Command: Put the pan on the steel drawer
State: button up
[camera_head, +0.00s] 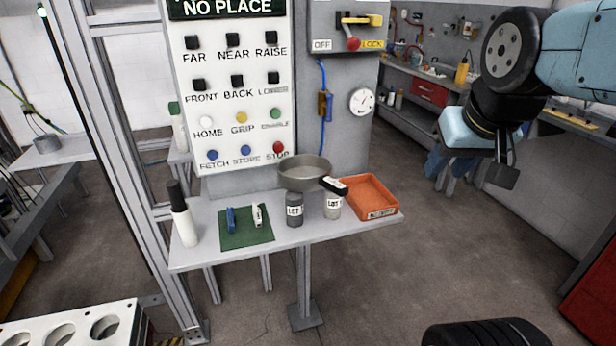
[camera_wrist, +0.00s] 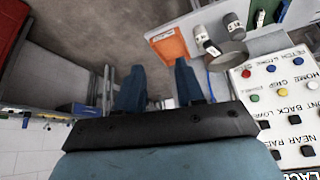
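The pan (camera_head: 304,172) is a round grey dish with a short black handle. It is at the back of the small shelf, in front of the button panel, its handle pointing front right over a pale jar (camera_head: 332,205). My gripper (camera_head: 440,165) is in the air to the right of the shelf, well apart from the pan. In the wrist view its two blue fingers (camera_wrist: 160,88) stand apart with nothing between them. I cannot pick out a steel drawer with certainty.
The shelf (camera_head: 215,260) also holds a dark jar (camera_head: 294,210), an orange tray (camera_head: 370,197), a green mat (camera_head: 240,243) with small items, and a white bottle (camera_head: 184,225). A red-fronted drawer (camera_head: 430,94) is under the back bench. The floor right of the shelf is clear.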

jog(key=w+a+f+m+g+y, duration=0.2)
jog(key=w+a+m+y, duration=0.15)
jog(key=w+m, duration=0.2)
jog(key=w+a+f+m+g+y, duration=0.1)
jog(key=w+a+f+m+y, duration=0.1)
jog(key=w+a+m, duration=0.35)
jog(key=m+y, duration=0.3)
jog(key=m, duration=0.8)
send_near(292, 182)
jog(key=shift+g, duration=0.4)
jog(key=shift+w+x, duration=0.2)
jog(key=shift+x, duration=1.9)
jog(key=shift+w+x, duration=0.25)
jog(key=shift+x, duration=1.85)
jog(key=shift+d, duration=0.1)
jog(key=shift+c, duration=0.2)
jog(key=shift+r, duration=0.1)
grip_shut()
